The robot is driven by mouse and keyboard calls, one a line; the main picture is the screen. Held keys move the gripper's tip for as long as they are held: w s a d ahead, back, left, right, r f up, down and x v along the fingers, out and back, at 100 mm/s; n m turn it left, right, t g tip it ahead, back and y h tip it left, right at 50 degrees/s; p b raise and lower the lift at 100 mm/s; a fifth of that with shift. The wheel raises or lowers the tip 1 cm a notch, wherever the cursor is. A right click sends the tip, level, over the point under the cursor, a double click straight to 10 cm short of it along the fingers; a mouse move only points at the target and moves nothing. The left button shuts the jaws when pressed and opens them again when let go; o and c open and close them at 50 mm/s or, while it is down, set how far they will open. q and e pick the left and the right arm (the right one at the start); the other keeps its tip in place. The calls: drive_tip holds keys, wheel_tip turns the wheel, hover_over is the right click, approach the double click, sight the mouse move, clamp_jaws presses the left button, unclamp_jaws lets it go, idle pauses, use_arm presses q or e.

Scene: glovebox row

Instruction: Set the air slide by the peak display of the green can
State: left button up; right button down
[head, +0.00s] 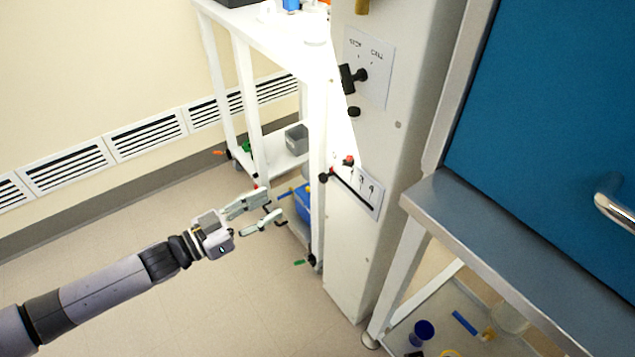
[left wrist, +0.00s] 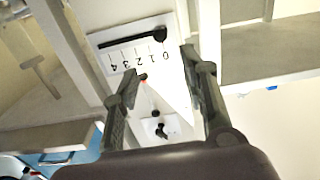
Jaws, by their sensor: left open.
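A white plate with numbers and a black bar, which looks like the air slide (head: 352,190), is on the side of the white column. A black knob is at the bar's left end and a red knob is just above. In the left wrist view the numbered plate (left wrist: 135,55) appears upside down, reading 0 to 4, beyond the fingertips. My left gripper (head: 272,206) is open and empty, left of the plate and apart from it; its fingers also show in the left wrist view (left wrist: 160,65). I cannot make out the green can or a peak display. My right gripper is out of view.
A second plate with a black handle (head: 358,75) is higher on the column (head: 350,250). A white shelf rack (head: 245,95) stands behind. A blue cabinet (head: 545,130) with a steel ledge (head: 480,225) is at right. The floor at left is clear.

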sight(320, 179)
use_arm(q)
drive_tip(key=b+x, duration=0.1)
drive_tip(key=x, duration=1.2)
drive_tip(key=shift+w+d, duration=0.1)
drive_tip(key=shift+w, duration=0.05)
drive_tip(key=shift+w+d+b, duration=0.25)
drive_tip(key=shift+d+b, duration=0.05)
drive_tip(key=shift+d, duration=0.1)
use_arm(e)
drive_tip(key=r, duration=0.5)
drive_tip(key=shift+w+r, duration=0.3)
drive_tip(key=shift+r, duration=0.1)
use_arm(q)
drive_tip(key=shift+c, duration=0.6)
clamp_jaws()
